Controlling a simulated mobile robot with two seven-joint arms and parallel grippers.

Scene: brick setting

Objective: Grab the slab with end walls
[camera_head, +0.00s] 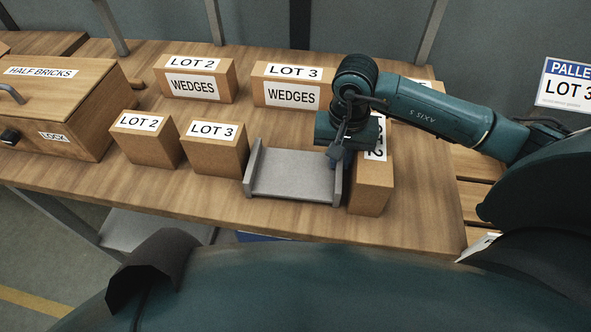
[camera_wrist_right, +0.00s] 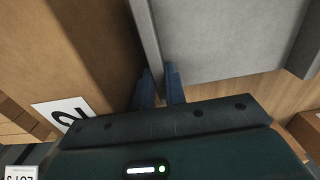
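The grey slab with end walls (camera_head: 292,175) lies on the wooden table, with an upright wall at its left and right ends. My right gripper (camera_head: 339,156) points down at the slab's right end wall, near its far end. In the right wrist view the gripper (camera_wrist_right: 161,88) has one finger on each side of that wall (camera_wrist_right: 148,35), with little or no gap showing. The slab's flat part (camera_wrist_right: 220,40) lies to the right there. The finger contact is partly hidden by the gripper body. My left gripper is not in view.
A tall brown LOT 2 block (camera_head: 371,185) stands close to the slab's right wall. LOT 3 (camera_head: 215,150) and LOT 2 (camera_head: 147,140) blocks stand to its left. Two WEDGES boxes (camera_head: 195,80) (camera_head: 292,88) stand behind, and a HALF BRICKS box (camera_head: 60,105) at far left. The table front is clear.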

